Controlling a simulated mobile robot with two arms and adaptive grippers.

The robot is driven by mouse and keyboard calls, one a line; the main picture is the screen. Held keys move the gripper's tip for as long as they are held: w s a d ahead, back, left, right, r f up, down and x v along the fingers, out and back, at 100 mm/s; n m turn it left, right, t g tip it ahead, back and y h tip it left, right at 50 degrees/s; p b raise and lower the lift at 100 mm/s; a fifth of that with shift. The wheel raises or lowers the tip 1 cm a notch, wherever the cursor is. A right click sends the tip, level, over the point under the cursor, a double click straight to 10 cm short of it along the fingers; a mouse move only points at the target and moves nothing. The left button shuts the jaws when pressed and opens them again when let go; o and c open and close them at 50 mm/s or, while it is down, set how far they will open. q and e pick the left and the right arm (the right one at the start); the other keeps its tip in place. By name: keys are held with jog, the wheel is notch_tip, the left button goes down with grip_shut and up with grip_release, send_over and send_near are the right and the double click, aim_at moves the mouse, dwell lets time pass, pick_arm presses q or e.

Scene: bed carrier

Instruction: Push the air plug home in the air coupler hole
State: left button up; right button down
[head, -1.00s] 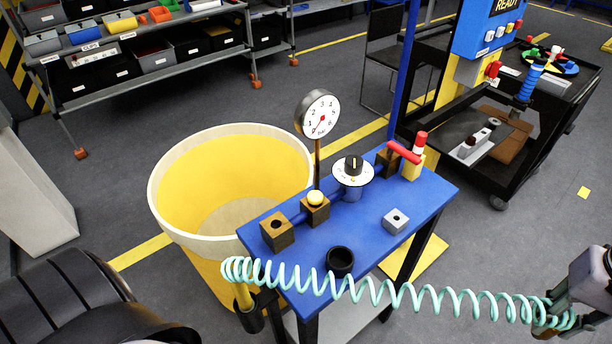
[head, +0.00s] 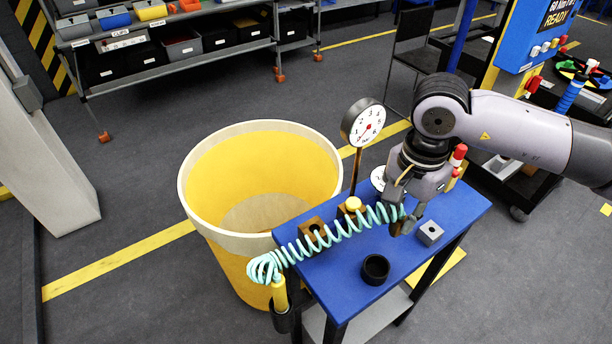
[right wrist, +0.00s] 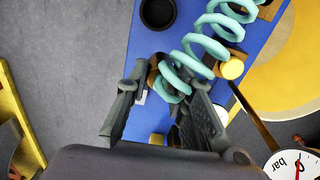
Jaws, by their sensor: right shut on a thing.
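My right gripper (head: 402,212) is above the right part of the blue bench (head: 335,283), shut on the air plug at the end of the turquoise coiled hose (head: 325,240). The plug is mostly hidden by the fingers and coils. In the right wrist view the fingers (right wrist: 165,100) stand either side of the hose end (right wrist: 172,85). A brown block with a dark hole (head: 312,232) sits at the bench's left; a small grey block with a hole (head: 430,233) is just right of the gripper. I cannot tell which is the coupler. The plug appears apart from the brown block's hole. My left gripper is not in view.
A pressure gauge (head: 363,123) stands on a thin post behind the bench fittings. A yellow knob (head: 353,203) and a black cup (head: 375,269) are on the bench. A large yellow bin (head: 258,178) stands close at left. A red-topped fitting (head: 459,155) is behind my gripper.

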pick_arm(q)
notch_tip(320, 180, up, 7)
jog(key=p, duration=0.6)
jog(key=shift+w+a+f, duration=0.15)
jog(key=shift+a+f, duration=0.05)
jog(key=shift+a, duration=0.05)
pick_arm(e)
jog(key=w+a+r+m, duration=0.1)
jog(key=a+m, duration=0.6)
jog(key=m, duration=1)
jog(key=w+a+r+m, duration=0.2)
jog(key=a+m, duration=0.6)
jog(key=m, duration=0.9)
jog(key=shift+r+m, duration=0.4)
jog(key=shift+r, duration=0.15)
pick_arm(q)
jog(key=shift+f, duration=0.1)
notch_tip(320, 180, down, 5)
jog(key=b, duration=0.5)
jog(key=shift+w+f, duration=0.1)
pick_arm(e)
notch_tip(320, 180, down, 6)
jog(key=shift+r, duration=0.1)
pick_arm(q)
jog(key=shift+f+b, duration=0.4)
jog(key=shift+b, duration=0.1)
